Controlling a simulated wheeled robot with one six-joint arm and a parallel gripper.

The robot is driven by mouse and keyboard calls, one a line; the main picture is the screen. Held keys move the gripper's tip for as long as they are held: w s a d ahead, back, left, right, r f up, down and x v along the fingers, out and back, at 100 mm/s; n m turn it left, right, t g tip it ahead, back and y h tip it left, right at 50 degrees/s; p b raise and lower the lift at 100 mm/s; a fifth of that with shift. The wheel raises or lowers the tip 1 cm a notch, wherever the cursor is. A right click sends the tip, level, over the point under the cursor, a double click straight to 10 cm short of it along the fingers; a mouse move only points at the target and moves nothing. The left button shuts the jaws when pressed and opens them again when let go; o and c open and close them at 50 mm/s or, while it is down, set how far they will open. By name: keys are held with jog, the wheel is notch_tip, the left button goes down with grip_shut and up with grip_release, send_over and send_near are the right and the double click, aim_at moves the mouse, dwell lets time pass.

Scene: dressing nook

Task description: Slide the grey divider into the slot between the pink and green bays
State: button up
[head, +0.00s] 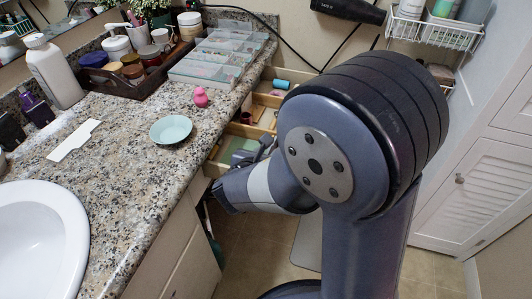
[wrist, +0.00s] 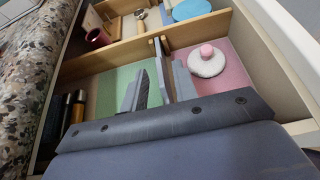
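The grey divider (wrist: 160,66) stands on edge in the open drawer, between the green bay (wrist: 112,84) on the left and the pink bay (wrist: 228,86) on the right, in the wrist view. Its far end is at the wooden crosspiece (wrist: 130,51); I cannot tell how deep it sits in the slot. My gripper (wrist: 160,82) has one finger on each side of the divider, and the fingers look spread apart from it. The near end of the divider is hidden by my gripper body. In the head view my gripper (head: 264,148) is low at the drawer, mostly hidden by my arm.
A white puff with a pink knob (wrist: 206,62) lies in the pink bay. Dark tubes (wrist: 73,110) stand at the drawer's left. A pink cup (wrist: 97,38) and blue disc (wrist: 191,10) are beyond the crosspiece. A dish (head: 171,129) and white flat piece (head: 75,140) lie on the counter.

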jog(key=shift+s+a+r+p, duration=0.1)
jog(key=shift+s+r+p, duration=0.1)
jog(key=shift+r+p, duration=0.15)
jog(key=p+v, duration=0.3)
jog(key=v, duration=0.8)
jog(key=shift+s, duration=0.25)
jog(key=b+x, duration=0.4)
jog(key=x, duration=0.8)
jog(key=shift+w+f, duration=0.15)
jog(key=shift+f, duration=0.15)
notch_tip(320, 180, up, 3)
jog(key=shift+f+p, duration=0.15)
jog(key=shift+p, duration=0.7)
jog(key=shift+r, duration=0.45)
jog(key=shift+f, duration=0.1)
